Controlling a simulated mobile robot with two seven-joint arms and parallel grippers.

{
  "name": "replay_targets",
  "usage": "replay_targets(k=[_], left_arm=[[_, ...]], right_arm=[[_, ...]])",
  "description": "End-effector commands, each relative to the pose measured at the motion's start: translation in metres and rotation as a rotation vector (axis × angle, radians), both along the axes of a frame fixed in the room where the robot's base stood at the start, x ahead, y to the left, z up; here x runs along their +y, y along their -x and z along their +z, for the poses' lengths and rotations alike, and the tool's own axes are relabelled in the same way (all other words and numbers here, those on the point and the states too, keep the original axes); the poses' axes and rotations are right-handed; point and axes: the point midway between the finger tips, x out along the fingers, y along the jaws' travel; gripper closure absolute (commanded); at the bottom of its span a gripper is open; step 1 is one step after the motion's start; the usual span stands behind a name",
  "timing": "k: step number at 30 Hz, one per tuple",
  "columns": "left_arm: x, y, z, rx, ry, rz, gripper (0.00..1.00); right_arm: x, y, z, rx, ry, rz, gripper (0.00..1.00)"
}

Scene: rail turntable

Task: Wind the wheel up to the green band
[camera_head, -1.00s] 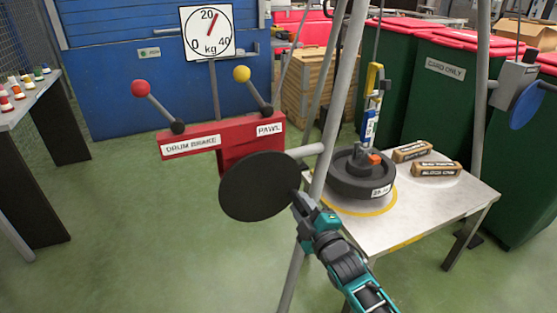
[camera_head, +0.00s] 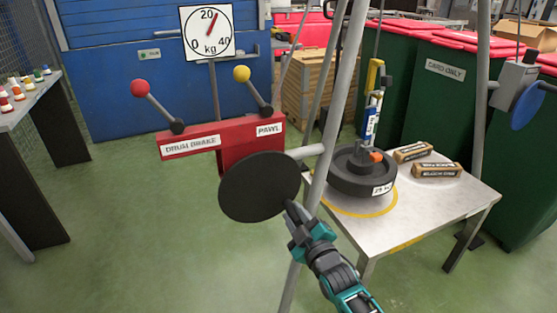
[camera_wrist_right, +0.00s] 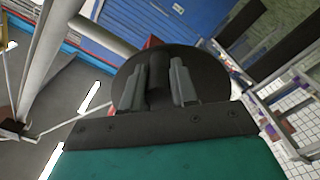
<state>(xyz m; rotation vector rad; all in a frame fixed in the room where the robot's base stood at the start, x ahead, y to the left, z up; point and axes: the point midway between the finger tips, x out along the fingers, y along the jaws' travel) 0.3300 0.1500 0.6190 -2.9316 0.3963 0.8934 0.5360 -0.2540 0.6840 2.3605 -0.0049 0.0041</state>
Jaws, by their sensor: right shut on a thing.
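A dark round disc (camera_head: 258,187), the winch's handwheel, sits in front of the red winch housing (camera_head: 240,150). My right gripper (camera_head: 294,210) is at its lower right edge; in the right wrist view its two fingers (camera_wrist_right: 158,85) close around a dark knob (camera_wrist_right: 156,72) in front of the disc. A heavy black wheel-shaped weight (camera_head: 350,180) with a white label hangs under a yellow, white and blue hanger (camera_head: 371,112), just above the table's yellow ring. I cannot make out a green band. My left gripper is not in view.
A red-knobbed drum brake lever (camera_head: 140,88) and a yellow-knobbed pawl lever (camera_head: 242,73) rise from the housing. The dial's (camera_head: 208,33) needle points slightly right of 20. Grey tripod legs (camera_head: 340,100) stand beside the disc. Two small boxes (camera_head: 437,170) lie on the table (camera_head: 440,203).

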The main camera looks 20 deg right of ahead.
Motion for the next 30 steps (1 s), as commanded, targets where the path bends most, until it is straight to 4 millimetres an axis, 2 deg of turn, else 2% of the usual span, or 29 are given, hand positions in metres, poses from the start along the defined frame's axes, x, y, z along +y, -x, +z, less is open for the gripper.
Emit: replay_targets(k=[1,13,23,24,30], left_arm=[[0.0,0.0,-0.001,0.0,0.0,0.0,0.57],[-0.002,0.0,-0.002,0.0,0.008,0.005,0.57],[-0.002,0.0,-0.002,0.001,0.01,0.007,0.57],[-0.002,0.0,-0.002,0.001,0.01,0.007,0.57],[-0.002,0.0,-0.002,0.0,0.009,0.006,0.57]], right_arm=[[0.007,0.003,-0.01,0.02,-0.012,0.008,1.0],[0.026,0.003,-0.023,0.02,-0.283,0.006,1.0],[0.028,0.003,-0.024,0.02,-0.316,0.006,1.0],[0.028,0.003,-0.024,0.02,-0.316,0.006,0.7],[0.027,0.002,-0.022,0.015,-0.313,0.006,0.5]])
